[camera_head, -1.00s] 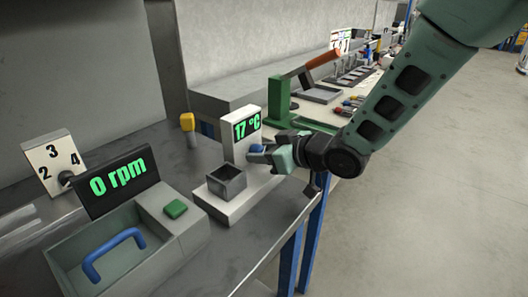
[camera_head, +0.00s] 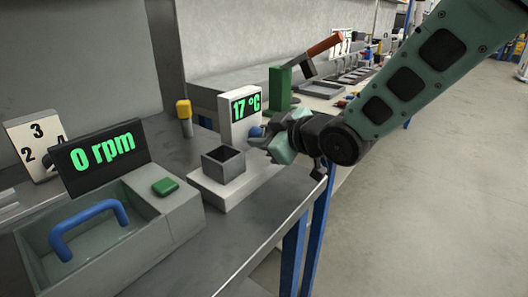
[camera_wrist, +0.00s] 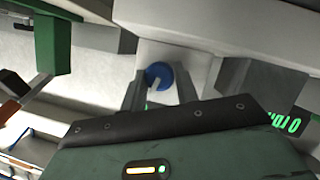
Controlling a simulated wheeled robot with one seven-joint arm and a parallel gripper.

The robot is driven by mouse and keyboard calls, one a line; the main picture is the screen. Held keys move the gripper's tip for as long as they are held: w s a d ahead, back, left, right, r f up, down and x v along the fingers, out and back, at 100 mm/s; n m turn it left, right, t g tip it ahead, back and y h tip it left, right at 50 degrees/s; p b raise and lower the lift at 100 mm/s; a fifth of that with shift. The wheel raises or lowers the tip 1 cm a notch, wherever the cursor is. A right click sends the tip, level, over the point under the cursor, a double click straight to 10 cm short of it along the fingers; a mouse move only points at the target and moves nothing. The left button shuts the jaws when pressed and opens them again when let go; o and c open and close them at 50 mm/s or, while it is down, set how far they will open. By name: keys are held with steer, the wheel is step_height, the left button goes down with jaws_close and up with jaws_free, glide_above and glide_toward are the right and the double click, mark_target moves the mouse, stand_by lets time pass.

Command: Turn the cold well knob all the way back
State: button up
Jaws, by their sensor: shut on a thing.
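The cold well is a white unit (camera_head: 222,191) with an upright back and a dark square well (camera_head: 223,163) on its base. Its green display (camera_head: 246,105) reads 17 °C. The blue knob (camera_head: 256,132) sits on the upright below the display and is partly covered by my gripper in the head view. My gripper (camera_head: 268,139) is shut on the knob. In the wrist view the round blue knob (camera_wrist: 159,75) with a pale pointer bar lies between my two fingers (camera_wrist: 160,92). The pointer's exact setting is hard to read.
At the left stand a grey box with a blue handle (camera_head: 88,222), a green button (camera_head: 165,187) and a 0 rpm display (camera_head: 100,155). A yellow-topped post (camera_head: 184,112) is behind. A green press with a red handle (camera_head: 281,88) stands beyond the unit. Open floor lies right.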

steer(key=n+b, duration=0.1)
steer(key=b, duration=0.1)
steer(key=shift+f+b, duration=0.25)
steer(key=shift+b, duration=0.1)
steer(key=shift+s+r+n+t+b, duration=0.1)
steer(key=shift+n+t+b, duration=0.2)
steer(key=shift+t+b, duration=0.1)
steer(key=shift+r+h, duration=0.1)
steer(key=shift+h, duration=0.2)
steer(key=o, duration=1)
